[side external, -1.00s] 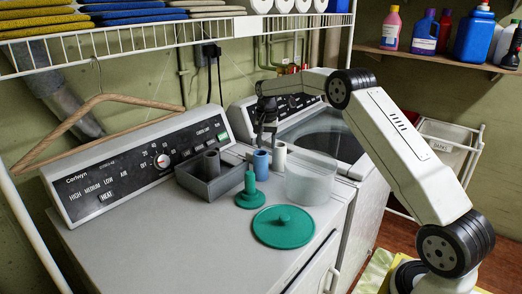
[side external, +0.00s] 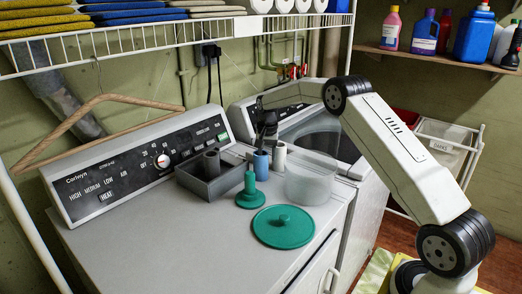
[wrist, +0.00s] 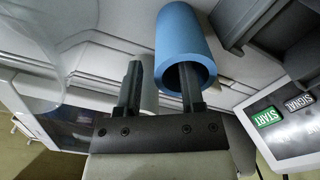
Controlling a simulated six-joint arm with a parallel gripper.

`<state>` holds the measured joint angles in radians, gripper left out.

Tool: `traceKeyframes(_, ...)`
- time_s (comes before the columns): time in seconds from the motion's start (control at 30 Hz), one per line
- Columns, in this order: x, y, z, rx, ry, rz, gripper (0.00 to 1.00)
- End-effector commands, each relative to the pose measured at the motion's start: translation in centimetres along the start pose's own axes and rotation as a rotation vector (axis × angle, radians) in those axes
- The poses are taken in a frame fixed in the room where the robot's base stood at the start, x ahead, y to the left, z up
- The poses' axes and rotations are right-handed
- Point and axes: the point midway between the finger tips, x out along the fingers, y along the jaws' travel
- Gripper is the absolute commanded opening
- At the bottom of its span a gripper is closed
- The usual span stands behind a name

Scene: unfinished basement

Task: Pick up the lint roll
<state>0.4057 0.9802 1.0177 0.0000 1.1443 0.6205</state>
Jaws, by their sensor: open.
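A blue hollow roll (side external: 261,162) stands upright on the dryer top, beside the grey tray's right end. In the wrist view the blue roll (wrist: 185,45) shows its open end toward the camera. My gripper (side external: 265,138) is open just above it. In the wrist view my gripper (wrist: 161,88) has its right finger across the roll's opening and its left finger outside the roll. I cannot tell whether either finger touches it. A pale roll (side external: 280,158) stands just right of the blue one.
The grey tray (side external: 205,188) is left of the blue roll. A green spindle (side external: 250,192), a round green lid (side external: 283,227) and a clear tub (side external: 312,178) stand close in front. The control panel (side external: 140,165) rises behind. The dryer top's front left (side external: 170,240) is clear.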

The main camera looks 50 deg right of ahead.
Motion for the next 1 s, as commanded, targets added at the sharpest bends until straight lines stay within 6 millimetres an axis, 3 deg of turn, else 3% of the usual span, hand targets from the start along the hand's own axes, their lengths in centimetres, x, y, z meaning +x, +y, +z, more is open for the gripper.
traceKeyframes(0.3,3.1,0.1,0.0,-0.001,0.001,-0.001,0.49)
traceKeyframes(0.83,3.3,0.1,0.0,-0.001,0.001,-0.002,0.49)
traceKeyframes(0.87,3.2,0.1,0.0,-0.001,0.001,-0.002,0.43)
traceKeyframes(1.0,3.2,0.1,0.0,-0.001,0.002,-0.002,0.00)
